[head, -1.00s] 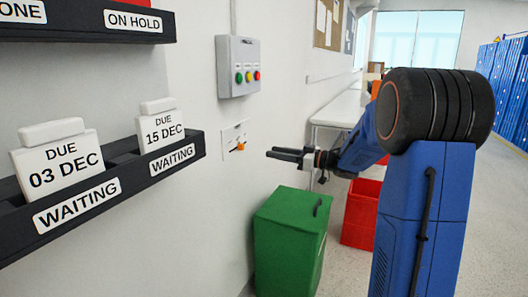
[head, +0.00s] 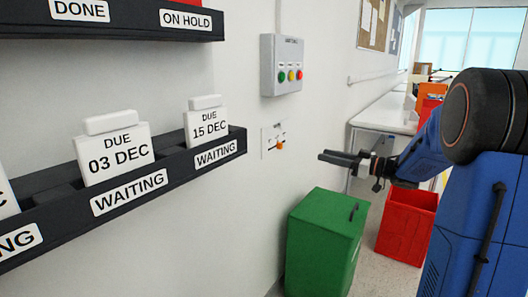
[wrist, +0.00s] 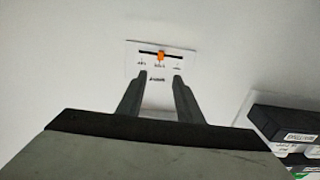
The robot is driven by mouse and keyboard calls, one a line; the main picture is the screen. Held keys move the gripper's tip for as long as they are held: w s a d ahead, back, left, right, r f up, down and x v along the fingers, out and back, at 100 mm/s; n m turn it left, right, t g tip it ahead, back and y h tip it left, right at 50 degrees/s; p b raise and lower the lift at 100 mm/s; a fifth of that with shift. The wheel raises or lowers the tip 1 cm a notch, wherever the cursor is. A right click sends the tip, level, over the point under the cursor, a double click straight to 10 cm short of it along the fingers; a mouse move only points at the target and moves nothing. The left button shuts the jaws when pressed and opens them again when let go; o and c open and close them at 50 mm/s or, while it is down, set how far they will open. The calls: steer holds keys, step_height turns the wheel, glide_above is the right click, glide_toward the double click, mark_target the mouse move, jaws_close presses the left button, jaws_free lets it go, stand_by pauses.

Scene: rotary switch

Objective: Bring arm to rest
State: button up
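A white wall plate (head: 267,145) carries a small orange knob (head: 281,146). In the wrist view the plate (wrist: 134,68) has a dark straight slot with small labels below it, and the orange knob (wrist: 160,56) sits near the slot's middle. My gripper (head: 322,157) is to the right of the plate in the head view, apart from the wall and the knob. In the wrist view my gripper's two fingers (wrist: 160,76) are spread with nothing between them, pointing toward the plate.
A grey box with coloured buttons (head: 282,66) hangs on the wall above the plate. Black card racks (head: 70,208) are at the left. A green bin (head: 325,240) stands below my gripper, with a red crate (head: 407,225) and a white table (head: 388,112) behind.

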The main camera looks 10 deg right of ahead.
step_height(320, 180, up, 5)
steer(key=m+t+h, duration=0.4)
steer(key=h, duration=0.5)
steer(key=s+d+f+m+g+h, duration=0.1)
steer(key=s+f+m+g+h, duration=0.1)
steer(key=s+m+h, duration=0.5)
steer(key=s+a+f+g+y, duration=0.1)
steer(key=s+a+f+g, duration=0.2)
steer(key=s, duration=0.8)
steer(key=s+a+f+n+g+y, duration=0.1)
steer(key=s+a+f+g, duration=0.2)
steer(key=s+f, duration=0.5)
steer(key=s+a+f+n+g+y, duration=0.1)
steer(key=s+a+f+g, duration=0.3)
steer(key=s, duration=1.1)
steer(key=shift+a+f, duration=0.85)
steer(key=shift+c, duration=0.4)
